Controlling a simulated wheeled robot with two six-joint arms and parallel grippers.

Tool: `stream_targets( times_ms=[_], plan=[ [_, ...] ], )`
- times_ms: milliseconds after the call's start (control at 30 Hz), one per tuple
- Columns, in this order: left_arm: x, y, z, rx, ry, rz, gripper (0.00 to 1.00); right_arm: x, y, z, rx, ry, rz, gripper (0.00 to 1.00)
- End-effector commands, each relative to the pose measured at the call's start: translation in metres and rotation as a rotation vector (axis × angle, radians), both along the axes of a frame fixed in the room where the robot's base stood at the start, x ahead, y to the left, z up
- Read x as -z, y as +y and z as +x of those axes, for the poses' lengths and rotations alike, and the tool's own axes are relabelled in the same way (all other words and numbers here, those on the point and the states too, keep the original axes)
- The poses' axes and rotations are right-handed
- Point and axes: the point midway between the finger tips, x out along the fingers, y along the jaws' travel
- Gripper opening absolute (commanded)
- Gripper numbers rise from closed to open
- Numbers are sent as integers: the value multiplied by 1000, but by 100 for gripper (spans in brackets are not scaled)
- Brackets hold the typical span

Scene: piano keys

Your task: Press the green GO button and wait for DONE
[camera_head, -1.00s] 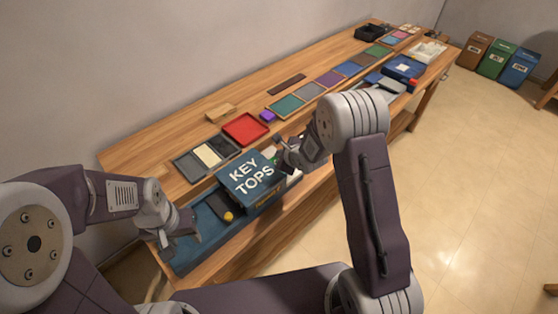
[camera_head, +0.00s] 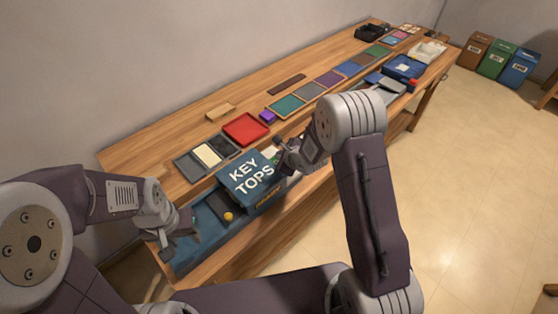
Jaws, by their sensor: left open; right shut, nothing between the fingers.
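The blue machine labelled KEY TOPS (camera_head: 246,176) stands on the near part of the bench. A small amber-lettered strip (camera_head: 268,201) is on its front; its text is too small to read surely. My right gripper (camera_head: 281,150) is shut and empty, close to the machine's right side; contact cannot be told. My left gripper (camera_head: 186,238) is open and empty over the blue tray (camera_head: 190,258) left of the machine.
A yellow ball-like knob (camera_head: 228,216) sits on a dark pad beside the machine. A red tray (camera_head: 245,129), a tray with dark and cream sections (camera_head: 206,156) and several coloured panels line the bench. Floor to the right is clear; bins stand far right.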

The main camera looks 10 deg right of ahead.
Motion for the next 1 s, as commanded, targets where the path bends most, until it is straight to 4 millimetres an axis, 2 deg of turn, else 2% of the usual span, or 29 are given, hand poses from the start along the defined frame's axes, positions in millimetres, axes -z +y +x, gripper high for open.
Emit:
stream_targets(
  times_ms=[1000],
  plan=[
    [4, 0, 0, 0, 0, 0, 45, 9, 0, 0, -1, 1, -1, 0]
  ],
)
